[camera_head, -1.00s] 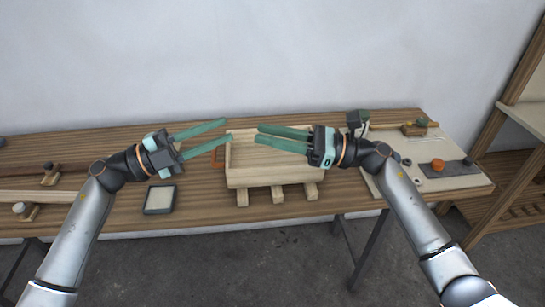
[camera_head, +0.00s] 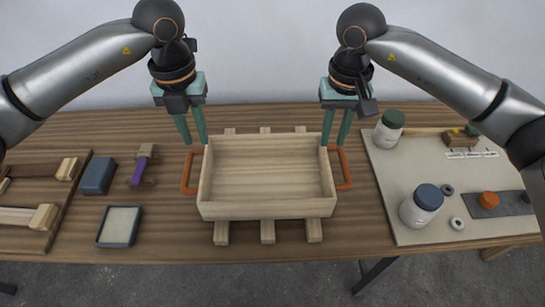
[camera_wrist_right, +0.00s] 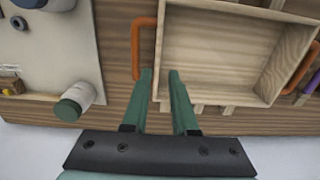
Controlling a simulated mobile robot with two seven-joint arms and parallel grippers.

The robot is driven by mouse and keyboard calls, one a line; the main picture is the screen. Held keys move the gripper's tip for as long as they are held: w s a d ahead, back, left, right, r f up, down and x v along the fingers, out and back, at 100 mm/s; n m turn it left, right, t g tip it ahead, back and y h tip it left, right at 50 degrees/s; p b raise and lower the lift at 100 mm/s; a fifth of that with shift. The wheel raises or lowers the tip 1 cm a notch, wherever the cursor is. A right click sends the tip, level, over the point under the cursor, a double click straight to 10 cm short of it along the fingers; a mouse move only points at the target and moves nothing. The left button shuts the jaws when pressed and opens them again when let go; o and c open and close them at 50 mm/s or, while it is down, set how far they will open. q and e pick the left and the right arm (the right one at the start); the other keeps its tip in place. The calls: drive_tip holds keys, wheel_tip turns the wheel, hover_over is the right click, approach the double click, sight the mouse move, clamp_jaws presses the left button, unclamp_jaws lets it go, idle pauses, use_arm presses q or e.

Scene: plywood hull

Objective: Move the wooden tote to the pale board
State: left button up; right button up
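The wooden tote (camera_head: 265,210) is a pale, open, empty box with an orange handle on each side. It sits on three light slats on the workbench. The pale board (camera_head: 395,190) lies on the bench to its right. My left gripper (camera_head: 193,141) is open and points down near the left handle (camera_head: 187,172) at the tote's back left corner. My right gripper (camera_head: 334,144) is open and points down near the right handle (camera_head: 346,168). In the right wrist view, both right fingertips (camera_wrist_right: 160,71) are apart beside the tote wall and that handle (camera_wrist_right: 137,45); contact cannot be told.
The board carries a green-lidded jar (camera_head: 389,129), a blue-lidded jar (camera_head: 421,205), rings, a brush (camera_head: 459,138) and a dark strip with an orange piece (camera_head: 488,200). Left of the tote lie a blue block (camera_head: 98,175), a framed tray (camera_head: 119,226) and a purple-handled tool (camera_head: 140,168).

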sight(204, 165)
drive_tip(key=shift+w+d, duration=0.15)
drive_tip(key=shift+d, duration=0.05)
use_arm(q)
drive_tip(key=shift+a, duration=0.15)
use_arm(e)
drive_tip(key=shift+s+a, duration=0.1)
drive_tip(key=shift+s, duration=0.1)
